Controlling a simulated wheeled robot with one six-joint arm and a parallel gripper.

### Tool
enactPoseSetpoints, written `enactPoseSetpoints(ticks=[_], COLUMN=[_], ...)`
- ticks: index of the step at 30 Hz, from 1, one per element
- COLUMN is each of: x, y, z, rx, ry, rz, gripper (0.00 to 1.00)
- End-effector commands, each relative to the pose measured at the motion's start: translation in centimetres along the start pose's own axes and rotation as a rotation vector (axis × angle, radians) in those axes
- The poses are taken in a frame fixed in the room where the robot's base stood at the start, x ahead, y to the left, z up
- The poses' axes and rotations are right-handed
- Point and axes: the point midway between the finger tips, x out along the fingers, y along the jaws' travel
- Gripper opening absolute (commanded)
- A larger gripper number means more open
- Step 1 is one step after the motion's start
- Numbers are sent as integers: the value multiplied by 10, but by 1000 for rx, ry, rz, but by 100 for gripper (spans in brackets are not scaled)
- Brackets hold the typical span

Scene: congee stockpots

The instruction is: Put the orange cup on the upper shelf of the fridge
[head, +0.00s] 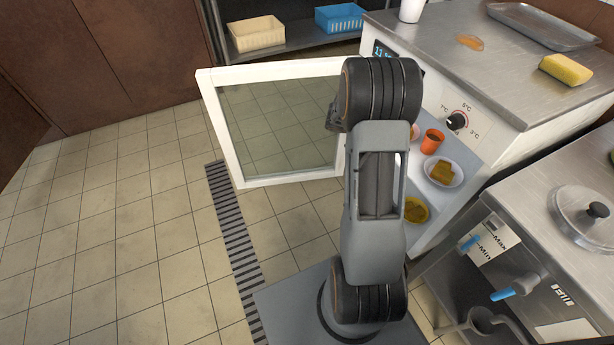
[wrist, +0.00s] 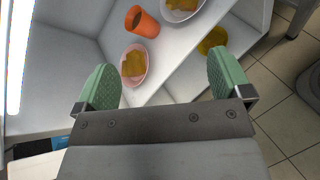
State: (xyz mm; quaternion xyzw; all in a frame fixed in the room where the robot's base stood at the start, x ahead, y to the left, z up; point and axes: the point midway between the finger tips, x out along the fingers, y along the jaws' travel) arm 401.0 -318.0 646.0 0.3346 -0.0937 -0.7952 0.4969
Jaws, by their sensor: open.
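The orange cup (head: 432,141) stands upright on a white surface inside the open fridge (head: 452,150). It also shows near the top of the wrist view (wrist: 146,22), with dark contents. My gripper (wrist: 163,78) is open and empty, its two green fingers wide apart. It points into the fridge, and the cup is ahead of it, apart from the fingers. In the head view my arm hides the gripper and part of the fridge inside. I cannot tell for sure which shelf level the cup stands on.
A pink bowl (wrist: 134,66) stands between my gripper and the cup. A white bowl (head: 443,172) and a yellow bowl (head: 416,211) are also in the fridge. The glass door (head: 280,125) stands open to the left. A sponge (head: 566,69) and tray (head: 545,25) lie on top.

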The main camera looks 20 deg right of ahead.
Motion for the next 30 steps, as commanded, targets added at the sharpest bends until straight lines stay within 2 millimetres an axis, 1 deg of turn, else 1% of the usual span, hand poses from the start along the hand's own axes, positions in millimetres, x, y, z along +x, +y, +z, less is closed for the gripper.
enactPoseSetpoints(ticks=[1,2,3,5,6,8,9,12,15,18,21,24,30], x=[-33,-50,-73,-105,-126,-155,-172,-210,-239,-259,-271,-277,-278], y=[-11,-20,-33,-54,-69,-90,-103,-133,-157,-173,-183,-188,-189], z=[12,16,22,28,32,36,39,45,51,55,58,59,59], rx=[92,145,211,307,364,443,489,583,649,690,714,726,728], ry=[80,127,193,294,361,459,521,659,766,842,889,909,914], rz=[-50,-90,-144,-226,-281,-363,-417,-546,-656,-740,-796,-825,-833], gripper=[96,96,96,96,96,96,96,96,96,96,96,96,96])
